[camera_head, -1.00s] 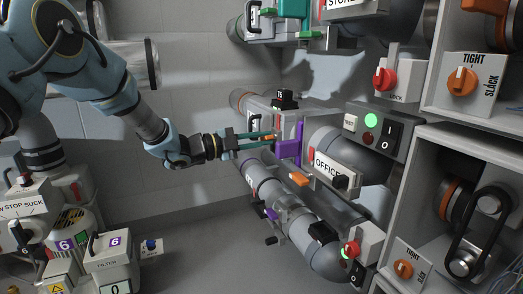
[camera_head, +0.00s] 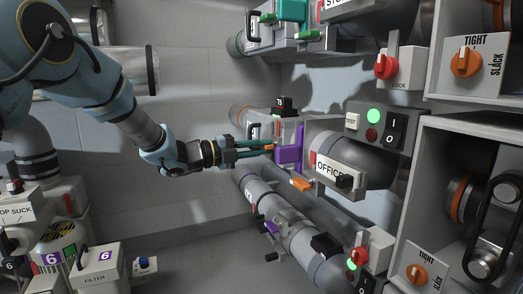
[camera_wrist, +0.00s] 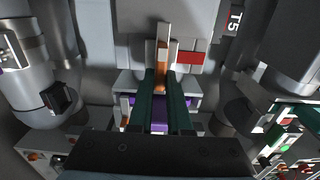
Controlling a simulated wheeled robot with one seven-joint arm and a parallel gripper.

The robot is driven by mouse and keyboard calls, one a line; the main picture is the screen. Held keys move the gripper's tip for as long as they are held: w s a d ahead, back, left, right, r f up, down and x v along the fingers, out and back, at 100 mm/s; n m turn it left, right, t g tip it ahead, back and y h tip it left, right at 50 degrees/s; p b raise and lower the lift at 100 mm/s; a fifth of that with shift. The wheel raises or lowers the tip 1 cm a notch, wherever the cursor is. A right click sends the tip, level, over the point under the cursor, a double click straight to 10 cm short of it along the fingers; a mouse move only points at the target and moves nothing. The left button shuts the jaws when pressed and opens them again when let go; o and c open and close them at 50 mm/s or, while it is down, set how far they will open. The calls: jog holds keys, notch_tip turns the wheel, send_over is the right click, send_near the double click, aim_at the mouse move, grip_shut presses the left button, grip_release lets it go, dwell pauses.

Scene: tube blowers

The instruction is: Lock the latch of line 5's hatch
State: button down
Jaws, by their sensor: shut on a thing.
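The hatch unit has a grey body and a purple part (camera_head: 289,146), left of the OFFICE label in the head view. An orange latch lever (camera_wrist: 161,72) stands upright in the middle of the wrist view, in front of a pale vertical strip. My gripper (camera_wrist: 160,92) has its two teal fingers shut on this lever. In the head view my gripper (camera_head: 268,148) reaches in from the left to the unit, with a little orange showing at its tips. The fingers hide the lever's lower part.
A second orange handle (camera_head: 301,184) sticks out below the purple part. The OFFICE pipe (camera_head: 339,170) and a switch box (camera_head: 376,121) stand close on the right. A lower pipe (camera_head: 286,217) runs beneath. Free room lies left of the unit, by the wall.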

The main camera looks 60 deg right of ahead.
jog(key=shift+f, duration=0.1)
jog(key=c, duration=0.9)
grip_release()
jog(key=shift+o, duration=0.2)
jog(key=p+v, duration=0.2)
jog(key=v, duration=0.9)
